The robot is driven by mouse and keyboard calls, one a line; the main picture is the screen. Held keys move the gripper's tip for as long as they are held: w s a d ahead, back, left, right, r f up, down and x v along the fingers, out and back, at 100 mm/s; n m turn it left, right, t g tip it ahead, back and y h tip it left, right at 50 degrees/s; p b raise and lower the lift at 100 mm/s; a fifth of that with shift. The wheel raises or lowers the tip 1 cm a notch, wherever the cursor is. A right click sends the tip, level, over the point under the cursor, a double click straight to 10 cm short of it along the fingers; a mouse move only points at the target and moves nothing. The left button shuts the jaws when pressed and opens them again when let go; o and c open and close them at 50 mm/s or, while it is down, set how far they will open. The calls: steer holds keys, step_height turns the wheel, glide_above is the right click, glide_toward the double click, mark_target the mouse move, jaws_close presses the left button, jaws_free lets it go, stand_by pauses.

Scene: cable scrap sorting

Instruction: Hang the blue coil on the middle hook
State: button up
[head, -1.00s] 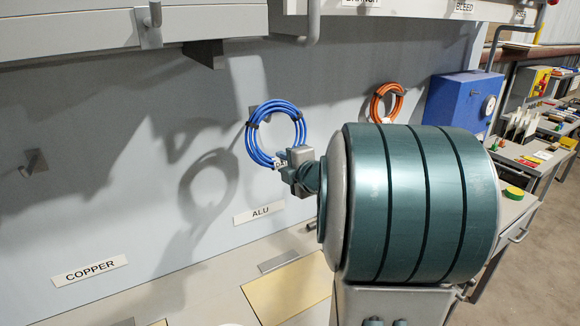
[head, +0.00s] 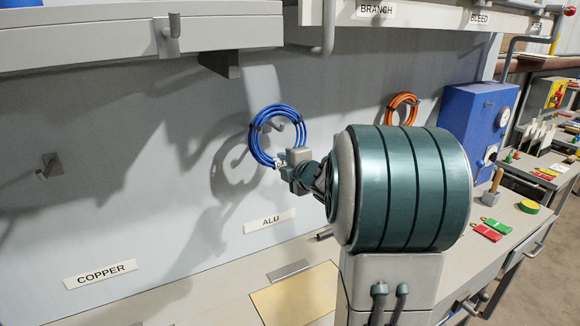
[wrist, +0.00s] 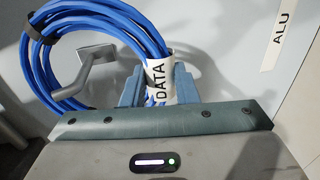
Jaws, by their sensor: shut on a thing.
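The blue coil (head: 256,147) is upright in front of the wall panel, above the ALU label (head: 269,222). It has black ties and a white DATA tag (wrist: 158,80). My gripper (head: 290,163) is shut on the coil at its tagged lower side; the fingers (wrist: 158,88) show on both sides of the tag in the wrist view. The middle hook (wrist: 96,56) shows through the coil's opening in the wrist view. I cannot tell whether the coil is around it or still in front.
An empty hook (head: 48,166) is at left above the COPPER label (head: 100,274). An orange coil (head: 402,110) hangs at right, near a blue box (head: 474,122). A shelf edge (head: 90,58) overhangs the panel. Red and green items (head: 490,230) lie on the right bench.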

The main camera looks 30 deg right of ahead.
steer(key=shift+r+x, duration=0.2)
steer(key=shift+x, duration=0.9)
steer(key=shift+w+f+b, duration=0.6)
steer(key=shift+f+b, duration=0.25)
steer(key=shift+b, duration=0.05)
steer(key=shift+w+f+b, duration=0.1)
steer(key=shift+f+b, duration=0.2)
steer(key=shift+b, duration=0.1)
steer(key=shift+f, duration=0.1)
steer(key=o, duration=1.1)
steer(key=b+v, duration=0.1)
steer(key=v, duration=1.2)
steer(key=shift+s+a, duration=0.1)
steer(key=shift+s, duration=0.3)
